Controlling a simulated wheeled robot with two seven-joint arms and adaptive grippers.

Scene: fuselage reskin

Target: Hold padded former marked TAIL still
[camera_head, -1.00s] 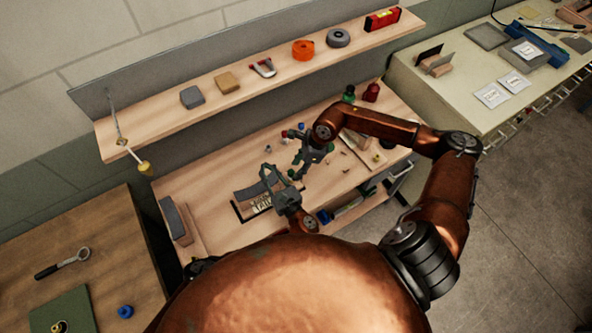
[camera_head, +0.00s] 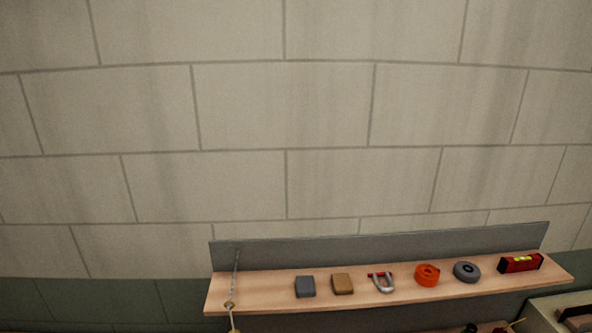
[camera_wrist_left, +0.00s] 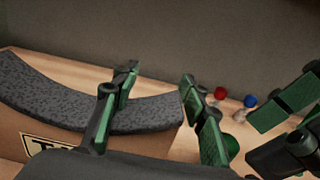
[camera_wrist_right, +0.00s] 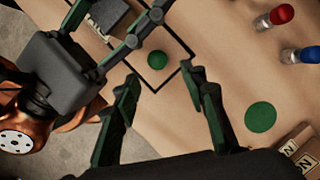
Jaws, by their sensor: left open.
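The padded former (camera_wrist_left: 130,113) is in the left wrist view. It has a curved dark grey speckled pad over a brown body, with a partly hidden label starting with "T". My left gripper (camera_wrist_left: 158,78) is open: one finger crosses the pad, the other is just past its right end. I cannot tell whether either finger touches it. In the right wrist view the grey pad (camera_wrist_right: 108,14) shows partly behind my left gripper. My right gripper (camera_wrist_right: 165,80) is open, with no object held, above the bench. The head view shows neither gripper nor the former.
A red-topped bottle (camera_wrist_right: 276,18) and a blue-topped bottle (camera_wrist_right: 301,55) stand on the bench. My two grippers are close together. A wall shelf (camera_head: 395,291) holds several small items.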

